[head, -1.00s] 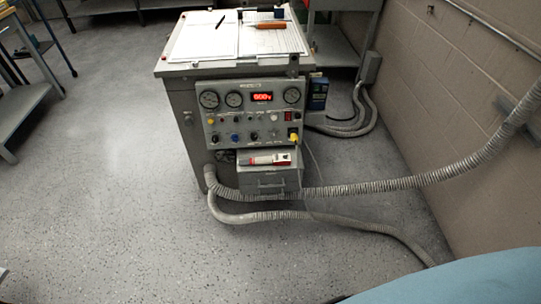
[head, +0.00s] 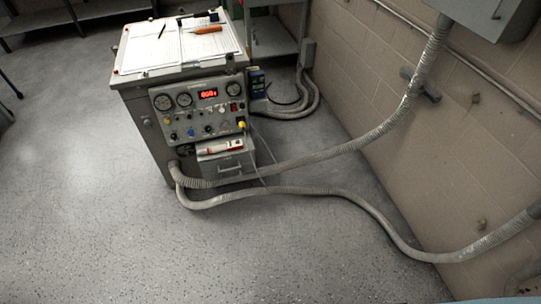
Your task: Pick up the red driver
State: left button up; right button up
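An orange-red handled tool (head: 207,30), which looks like the driver, lies on the papers on top of the grey test cabinet (head: 141,82). Its shaft is too small to make out. A red and white object (head: 219,147) lies on the ledge below the cabinet's control panel; I cannot tell what it is. Neither of my grippers is in view, so both are well apart from these things as far as this view shows.
White papers (head: 154,50) with a black pen (head: 162,29) cover the cabinet top. Grey ribbed conduits (head: 300,160) run from the cabinet across to the brick wall (head: 450,120) at right. The speckled floor (head: 90,210) is open at left and in front.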

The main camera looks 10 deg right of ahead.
aim_at(220, 148)
jog(key=u, duration=0.45)
jog(key=i, duration=0.3)
jog(key=u, duration=1.1)
jog(key=i, duration=1.15)
jog(key=z, duration=0.7)
jog(key=i, duration=1.05)
jog(key=z, duration=1.15)
